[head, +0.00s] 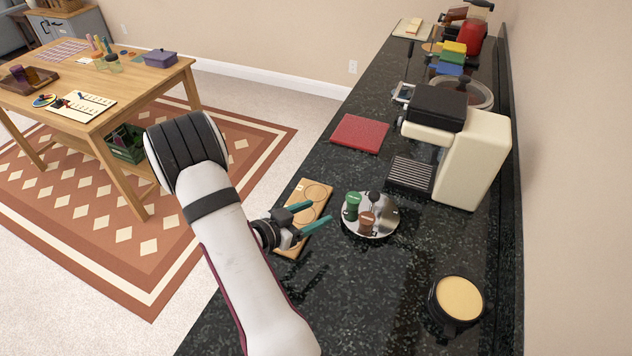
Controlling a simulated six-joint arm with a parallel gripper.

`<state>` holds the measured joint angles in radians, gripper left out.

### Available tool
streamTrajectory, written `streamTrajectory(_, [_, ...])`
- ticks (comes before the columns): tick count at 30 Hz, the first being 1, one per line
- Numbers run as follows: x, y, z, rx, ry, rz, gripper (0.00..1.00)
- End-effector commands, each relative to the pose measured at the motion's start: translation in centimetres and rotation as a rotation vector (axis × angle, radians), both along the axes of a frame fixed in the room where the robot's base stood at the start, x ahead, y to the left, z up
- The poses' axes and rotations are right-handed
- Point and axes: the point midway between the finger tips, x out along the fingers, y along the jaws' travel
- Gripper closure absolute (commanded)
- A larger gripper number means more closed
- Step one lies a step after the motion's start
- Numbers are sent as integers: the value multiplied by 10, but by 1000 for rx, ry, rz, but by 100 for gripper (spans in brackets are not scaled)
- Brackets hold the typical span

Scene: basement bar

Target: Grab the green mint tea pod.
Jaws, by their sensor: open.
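The green pod (352,206) stands on a round silver stand (383,230) on the dark counter. A brown pod (367,222) stands on the same stand, just in front and to the right of it. My gripper (321,211) is open, with its two teal fingers apart and pointing right towards the stand. It is empty and left of the green pod, with a small gap in the picture. How high the fingers are above the counter is hard to tell.
A wooden board with round recesses (318,191) lies partly behind my gripper. A cream coffee machine (470,160) stands behind the stand. A red mat (360,133) lies farther back. A round tan-topped item (459,298) sits front right. The counter between is clear.

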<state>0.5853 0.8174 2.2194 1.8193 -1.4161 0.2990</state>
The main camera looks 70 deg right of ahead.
Motion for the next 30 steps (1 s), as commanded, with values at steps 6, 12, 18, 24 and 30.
streamTrajectory(6, [-24,-49,-20,-4,9,-12,36])
streamTrajectory(12, [-37,-84,-33,-4,8,-6,36])
streamTrajectory(18, [-52,-109,-52,-3,7,-6,36])
streamTrajectory(24, [-59,-130,-60,-3,5,-2,36])
streamTrajectory(30, [-59,-130,-59,-3,6,-1,41])
